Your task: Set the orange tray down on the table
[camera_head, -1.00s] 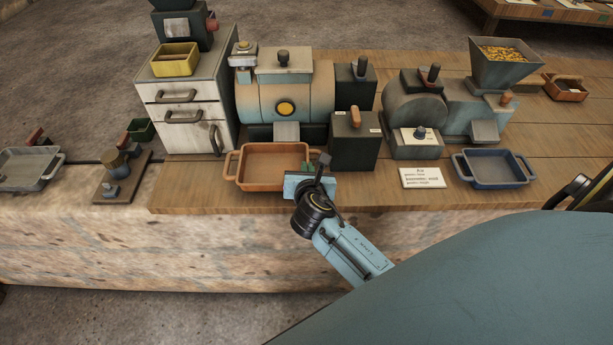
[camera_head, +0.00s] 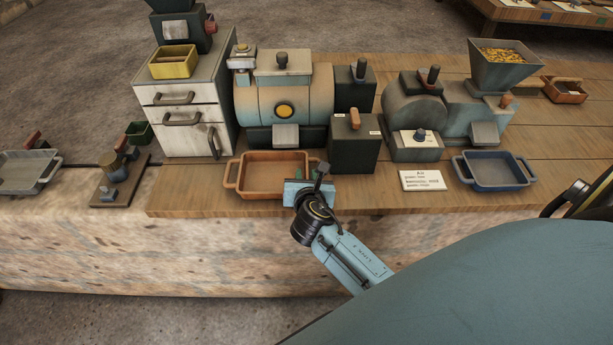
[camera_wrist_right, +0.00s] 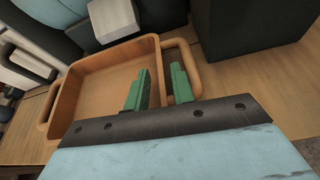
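The orange tray (camera_head: 240,187) sits at the front of the wooden table (camera_head: 410,200), looking level and resting on the tabletop. It also shows in the right wrist view (camera_wrist_right: 95,62), empty, with its right handle near my fingers. My right gripper (camera_head: 309,170) is at the tray's right end. In the right wrist view its green fingers (camera_wrist_right: 158,88) stand apart, one over the tray's inside and one in the handle opening. The tray's right wall lies between them with visible gaps, so the gripper looks open. My left gripper is not in view.
Behind the tray stand a white drawer cabinet (camera_head: 190,120), a blue-orange machine (camera_head: 260,100) and a dark box (camera_head: 354,150). A white card (camera_head: 423,180) and a blue tray (camera_head: 493,172) lie to the right. The table's front edge is close to the orange tray.

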